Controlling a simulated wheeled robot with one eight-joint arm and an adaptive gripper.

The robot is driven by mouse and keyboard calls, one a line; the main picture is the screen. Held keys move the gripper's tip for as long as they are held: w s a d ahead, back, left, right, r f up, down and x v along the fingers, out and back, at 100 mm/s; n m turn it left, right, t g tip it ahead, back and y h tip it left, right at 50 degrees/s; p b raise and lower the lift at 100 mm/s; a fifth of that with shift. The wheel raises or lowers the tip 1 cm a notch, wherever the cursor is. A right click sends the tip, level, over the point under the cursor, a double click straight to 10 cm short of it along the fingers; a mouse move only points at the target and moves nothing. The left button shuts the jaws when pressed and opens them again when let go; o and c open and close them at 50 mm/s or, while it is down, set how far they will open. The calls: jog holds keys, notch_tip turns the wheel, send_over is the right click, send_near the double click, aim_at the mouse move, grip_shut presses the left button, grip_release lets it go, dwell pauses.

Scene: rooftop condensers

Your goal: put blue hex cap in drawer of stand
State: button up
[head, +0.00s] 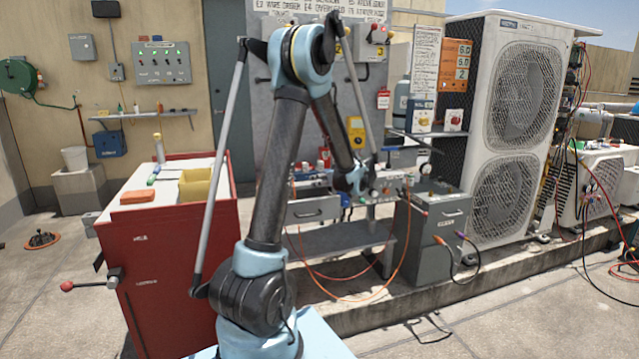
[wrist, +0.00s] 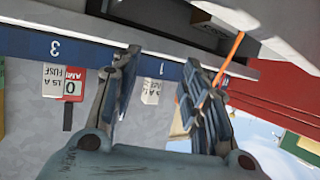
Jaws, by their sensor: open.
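I cannot make out the blue hex cap in either view; small items on the grey stand are too small to tell or lie behind my arm. The stand (head: 345,238) is a grey metal bench in the middle of the head view. Its drawer (head: 312,209) has a handle on the front, left of my gripper; I cannot tell whether it is open. My gripper (head: 362,188) is low over the stand top, partly hidden by its own links. In the wrist view my gripper (wrist: 158,78) is open, with its two fingers apart and no held object visible between them.
A red cabinet (head: 180,260) with a yellow bin (head: 196,184) stands at left. A grey drawer box (head: 432,232) and a tall condenser (head: 515,125) stand at right. Orange hoses (head: 398,258) hang before the stand. The wrist view shows an upside-down blue numbered strip (wrist: 80,50).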

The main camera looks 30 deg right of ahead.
jog(key=v, duration=1.2)
jog(key=shift+r, duration=0.3)
